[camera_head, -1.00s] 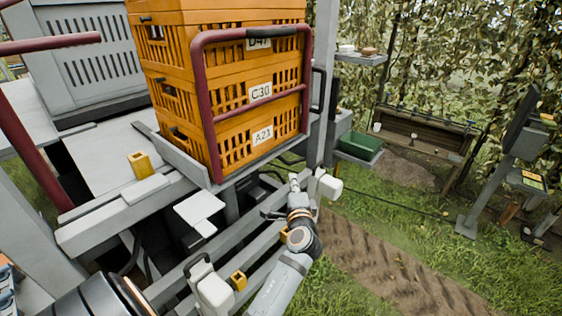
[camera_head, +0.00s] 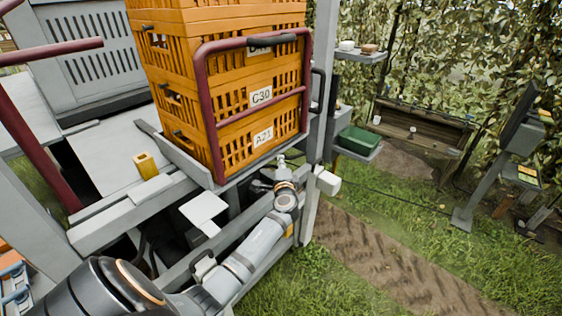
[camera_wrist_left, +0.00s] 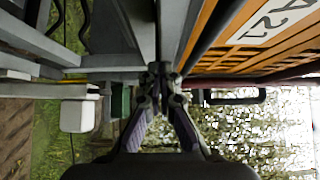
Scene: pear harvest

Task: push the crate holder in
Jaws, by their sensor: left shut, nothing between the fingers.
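The crate holder is a maroon tube frame (camera_head: 206,110) on a grey tray, with stacked orange crates (camera_head: 170,85) standing in it. The crates carry white labels, with C30 and A21 readable. My left gripper (camera_head: 281,162) is shut and empty, just below the holder's front right lower edge. In the left wrist view the closed fingertips (camera_wrist_left: 160,72) point at the grey framework beside the holder. The A21 crate (camera_wrist_left: 262,40) shows there at upper right. Whether the fingertips touch the holder I cannot tell. My right gripper is not in view.
A grey post (camera_head: 321,100) with a white box (camera_head: 328,183) stands just right of the gripper. A green bin (camera_head: 358,141) sits on a shelf behind it. A small yellow block (camera_head: 146,165) is on the grey deck at left. Grass and a dirt track lie open at right.

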